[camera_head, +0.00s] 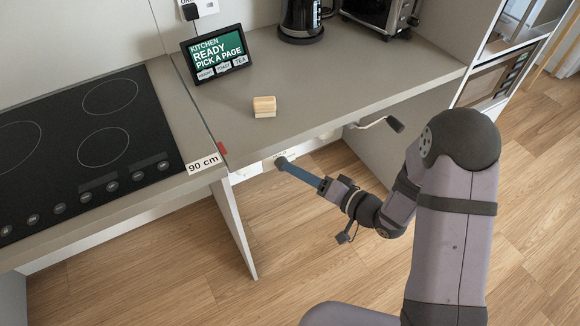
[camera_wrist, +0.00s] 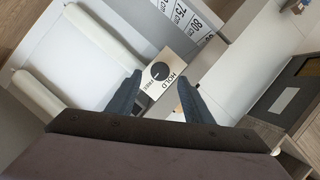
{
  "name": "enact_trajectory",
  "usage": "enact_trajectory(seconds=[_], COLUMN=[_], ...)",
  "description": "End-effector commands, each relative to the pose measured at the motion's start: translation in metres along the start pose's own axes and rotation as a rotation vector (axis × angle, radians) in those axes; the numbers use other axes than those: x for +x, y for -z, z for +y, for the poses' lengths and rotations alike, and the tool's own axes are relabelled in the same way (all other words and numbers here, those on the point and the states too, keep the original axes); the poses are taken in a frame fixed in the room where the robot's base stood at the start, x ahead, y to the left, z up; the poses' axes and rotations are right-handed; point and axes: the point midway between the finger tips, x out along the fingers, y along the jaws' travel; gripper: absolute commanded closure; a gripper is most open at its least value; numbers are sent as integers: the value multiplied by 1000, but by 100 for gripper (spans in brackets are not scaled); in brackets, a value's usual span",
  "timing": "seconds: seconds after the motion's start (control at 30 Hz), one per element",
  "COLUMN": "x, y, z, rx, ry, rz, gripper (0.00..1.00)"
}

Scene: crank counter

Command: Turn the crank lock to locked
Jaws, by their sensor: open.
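The crank lock is a round black dial (camera_wrist: 160,71) on a pale plate marked HOLD and FREE, in the middle of the wrist view. A small white mark shows on the dial's lower left, on the side of the word FREE. My gripper (camera_wrist: 158,97) is open, its two dark fingers on either side of the plate in the picture, with nothing between them. In the head view my gripper (camera_head: 285,163) reaches the counter's front edge, at the pale plate under it. The crank (camera_head: 380,123), with a dark handle, sticks out to the right. Whether the fingers touch the dial I cannot tell.
A small wooden block (camera_head: 264,107) lies on the counter (camera_head: 330,85). A tablet (camera_head: 216,54) reading "KITCHEN READY" stands behind it. A black hob (camera_head: 85,140) is at the left. A height scale (camera_wrist: 190,22) shows beside the dial. The floor in front is clear.

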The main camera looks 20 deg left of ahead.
Motion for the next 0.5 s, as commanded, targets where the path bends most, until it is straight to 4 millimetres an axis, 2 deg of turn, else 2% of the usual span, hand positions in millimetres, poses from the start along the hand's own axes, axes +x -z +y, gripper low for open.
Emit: enact_trajectory(seconds=[0.2, 0.5], x=[26, 38], y=[0, 0], z=[-1, 0], rx=[-1, 0], ry=[0, -1], rz=[-2, 0], gripper=[54, 54])
